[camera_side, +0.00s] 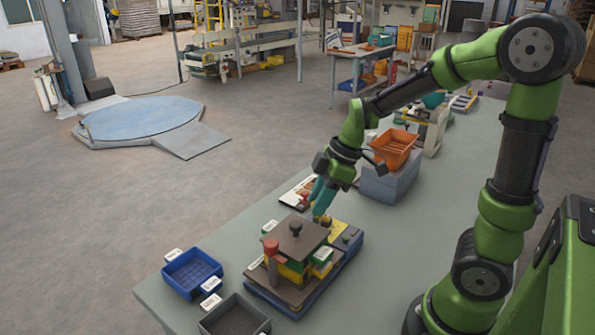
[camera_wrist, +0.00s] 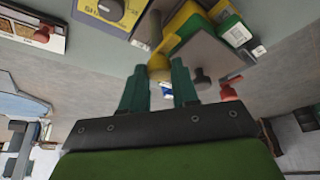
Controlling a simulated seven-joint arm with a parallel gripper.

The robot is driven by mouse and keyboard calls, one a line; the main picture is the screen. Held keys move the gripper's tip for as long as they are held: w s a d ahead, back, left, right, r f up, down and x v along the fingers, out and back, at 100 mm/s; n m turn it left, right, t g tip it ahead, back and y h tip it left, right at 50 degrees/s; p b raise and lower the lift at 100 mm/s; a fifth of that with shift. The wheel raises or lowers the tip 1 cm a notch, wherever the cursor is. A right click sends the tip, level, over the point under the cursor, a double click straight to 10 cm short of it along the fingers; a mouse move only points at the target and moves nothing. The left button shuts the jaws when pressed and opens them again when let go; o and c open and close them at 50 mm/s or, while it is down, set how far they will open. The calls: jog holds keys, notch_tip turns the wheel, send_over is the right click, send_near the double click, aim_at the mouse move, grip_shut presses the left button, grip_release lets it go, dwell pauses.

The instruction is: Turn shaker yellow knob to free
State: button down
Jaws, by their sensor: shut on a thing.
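The yellow knob (camera_wrist: 158,68) shows in the wrist view between the teal fingertips of my gripper (camera_wrist: 157,80). The fingers are closed on it from both sides. In the side view my gripper (camera_side: 321,200) reaches down behind the shaker unit, and the yellow knob cannot be made out there. The shaker unit has a dark top plate (camera_side: 308,232) with a black knob, over green and yellow blocks, on a blue base (camera_side: 335,262). A yellow panel with lettering (camera_wrist: 90,17) and a dark round knob shows at the top of the wrist view. The yellow knob's setting cannot be read.
A red knob (camera_side: 270,246) stands at the unit's front left. A blue bin (camera_side: 190,272) and a grey bin (camera_side: 235,317) lie to the left and front. An orange bin (camera_side: 394,146) on a grey box is behind. Bare table lies right of the unit.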

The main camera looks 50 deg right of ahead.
dwell(0.4)
jog(key=c, duration=0.9)
grip_release()
jog(key=shift+o, duration=0.2)
jog(key=v, duration=1.7)
jog(key=s+a+f+m+t, duration=0.2)
jog(key=a+f+m, duration=0.1)
jog(key=a+m, duration=0.3)
jog(key=s+a+f+m+t+h, duration=0.1)
jog(key=s+a+f+m+t, duration=0.1)
jog(key=a+m, duration=0.3)
jog(key=shift+s+a+f+m, duration=0.2)
jog(key=shift+a+f+m, duration=0.25)
jog(key=shift+m, duration=0.55)
